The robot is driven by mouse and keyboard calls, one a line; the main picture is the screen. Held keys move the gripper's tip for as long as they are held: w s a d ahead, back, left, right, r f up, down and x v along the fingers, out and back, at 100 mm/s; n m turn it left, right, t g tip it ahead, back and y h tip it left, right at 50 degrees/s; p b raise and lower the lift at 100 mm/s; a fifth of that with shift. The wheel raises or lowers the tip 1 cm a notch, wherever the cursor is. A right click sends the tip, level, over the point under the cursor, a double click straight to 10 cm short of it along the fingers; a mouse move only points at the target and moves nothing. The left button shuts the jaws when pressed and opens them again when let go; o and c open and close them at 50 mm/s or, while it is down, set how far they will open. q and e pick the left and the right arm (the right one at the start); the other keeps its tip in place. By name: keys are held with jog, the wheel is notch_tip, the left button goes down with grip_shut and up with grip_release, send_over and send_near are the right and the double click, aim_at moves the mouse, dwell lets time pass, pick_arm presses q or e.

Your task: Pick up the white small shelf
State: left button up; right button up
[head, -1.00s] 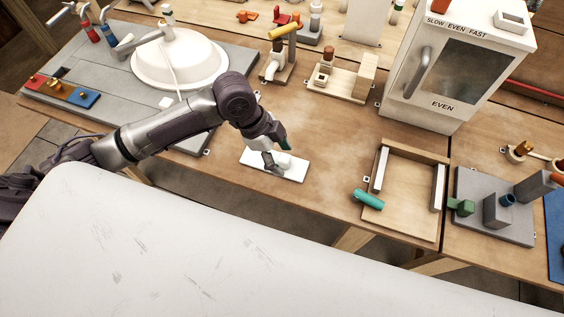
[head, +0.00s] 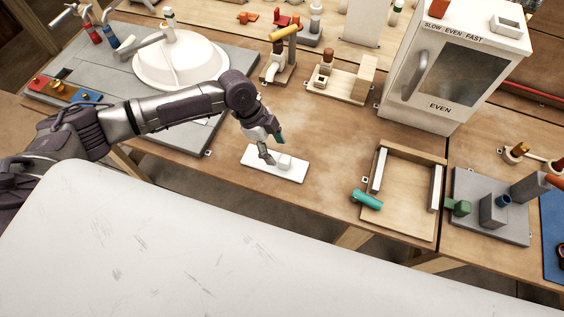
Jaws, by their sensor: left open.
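A small white shelf (head: 292,172), a flat plate with a small raised white block on it, lies on the wooden workbench near its front edge. My left gripper (head: 275,151) is open above the shelf, with its fingers by the raised block. I cannot tell whether a finger touches the block. My right gripper is not in view.
A wooden tray (head: 409,235) with white side rails stands to the right, with a teal cylinder (head: 367,200) at its left edge. A white oven-like box (head: 451,75) stands behind it. A white dome (head: 180,62) sits at the back left. Bare bench lies right of the shelf.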

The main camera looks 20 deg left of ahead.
aim_at(282, 158)
pick_arm(q)
jog(key=p+x, duration=0.1)
jog(key=x, duration=0.3)
jog(key=shift+w+d+f+p, duration=0.15)
jog(key=shift+d+p, duration=0.1)
jog(key=shift+p, duration=0.15)
jog(key=shift+d+f, duration=0.1)
jog(key=shift+f, duration=0.2)
grip_shut()
